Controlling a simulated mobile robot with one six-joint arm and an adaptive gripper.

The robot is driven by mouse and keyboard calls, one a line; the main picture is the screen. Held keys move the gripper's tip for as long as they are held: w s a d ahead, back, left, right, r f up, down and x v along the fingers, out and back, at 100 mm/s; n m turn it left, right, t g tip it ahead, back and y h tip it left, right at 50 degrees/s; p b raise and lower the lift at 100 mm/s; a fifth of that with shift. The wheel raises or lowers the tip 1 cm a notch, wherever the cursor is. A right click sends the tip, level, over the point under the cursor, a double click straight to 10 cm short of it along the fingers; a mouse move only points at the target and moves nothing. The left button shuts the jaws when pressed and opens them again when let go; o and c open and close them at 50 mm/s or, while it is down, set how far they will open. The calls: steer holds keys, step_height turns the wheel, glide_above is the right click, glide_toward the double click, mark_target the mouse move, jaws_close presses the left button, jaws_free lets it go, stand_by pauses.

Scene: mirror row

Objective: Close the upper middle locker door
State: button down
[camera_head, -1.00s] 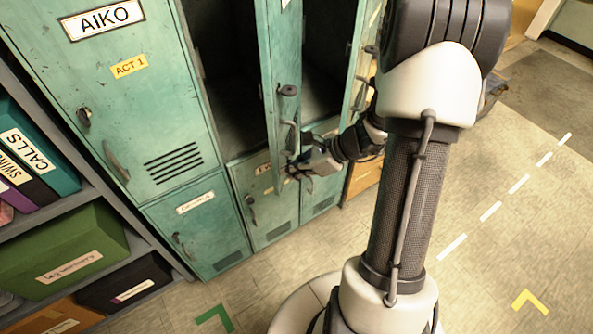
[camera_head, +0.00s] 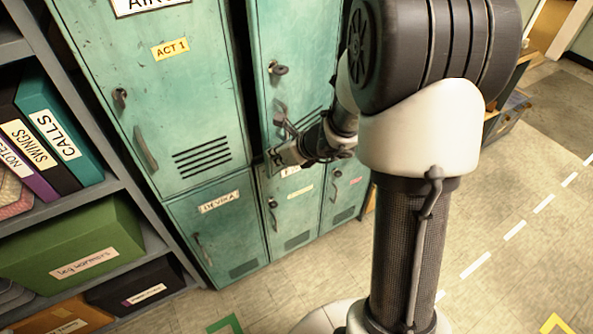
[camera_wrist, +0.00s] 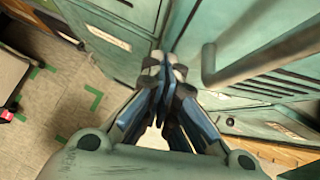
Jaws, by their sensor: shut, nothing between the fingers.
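The upper middle locker door (camera_head: 305,55) is green, with a lock (camera_head: 277,69) and a curved handle (camera_head: 284,118) near its left edge. It stands slightly ajar, with a dark gap along that edge beside the AIKO door. My gripper (camera_head: 277,157) is shut and empty at the door's lower left corner, below the handle. In the wrist view the closed fingertips (camera_wrist: 165,66) are beside a green door face with a large handle (camera_wrist: 262,48). I cannot tell whether they touch the door.
The AIKO locker door (camera_head: 150,90) is closed on the left. Closed lower lockers (camera_head: 290,215) stand below. A shelf with binders and a green box (camera_head: 70,245) is at the far left. The floor (camera_head: 490,220) at the right is open.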

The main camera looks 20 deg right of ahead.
mark_target(267, 145)
steer(key=shift+m, duration=0.3)
steer(key=shift+w+a, duration=0.35)
steer(key=shift+w, duration=0.45)
steer(key=shift+w+a, duration=0.4)
steer(key=shift+w, duration=0.4)
steer(key=shift+w+a, duration=0.35)
steer(key=shift+w, duration=0.45)
